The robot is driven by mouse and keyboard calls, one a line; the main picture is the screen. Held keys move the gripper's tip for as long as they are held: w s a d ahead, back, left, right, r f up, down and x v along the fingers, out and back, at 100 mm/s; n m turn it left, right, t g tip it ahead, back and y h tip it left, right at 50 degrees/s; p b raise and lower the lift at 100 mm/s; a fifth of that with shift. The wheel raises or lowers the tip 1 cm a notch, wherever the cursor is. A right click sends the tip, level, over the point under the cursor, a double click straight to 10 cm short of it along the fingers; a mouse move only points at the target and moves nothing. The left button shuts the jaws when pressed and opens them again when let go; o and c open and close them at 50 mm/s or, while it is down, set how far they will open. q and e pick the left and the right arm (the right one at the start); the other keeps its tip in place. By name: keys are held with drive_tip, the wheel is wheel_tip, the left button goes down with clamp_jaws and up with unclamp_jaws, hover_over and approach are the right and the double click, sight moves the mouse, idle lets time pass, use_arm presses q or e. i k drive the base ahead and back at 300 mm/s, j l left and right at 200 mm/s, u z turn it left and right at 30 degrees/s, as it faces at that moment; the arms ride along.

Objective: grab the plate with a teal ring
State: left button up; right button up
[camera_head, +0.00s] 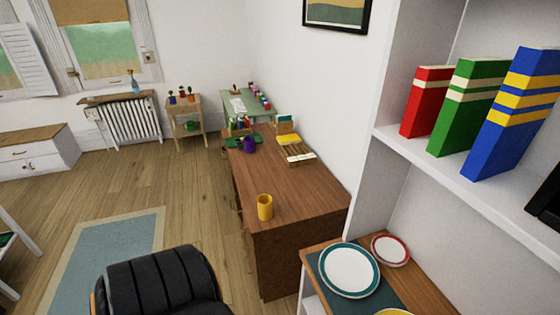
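The plate with a teal ring (349,270) is a white round plate with a teal rim. It lies flat at the lower right of the head view, on a wooden-topped surface (433,297), partly over a dark teal mat (388,293). A smaller plate with a red ring (390,250) lies close to its right. A yellow item (394,312) is cut off by the bottom edge, just in front of it. Neither of my grippers shows in the head view.
White shelves with red (425,101), green (467,107) and blue (515,113) books rise above the plates at right. A wooden desk (300,207) with a yellow mug (265,207) stands left of them. A black chair (160,283) is at bottom centre-left. Open floor lies at left.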

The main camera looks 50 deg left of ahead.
sight(348, 268)
drive_tip(key=u, duration=0.9)
drive_tip(key=i+j+z, duration=0.2)
drive_tip(key=j, duration=0.3)
drive_tip(key=k+j+z, duration=0.1)
drive_tip(key=j+z, duration=0.15)
drive_tip(key=j, duration=0.2)
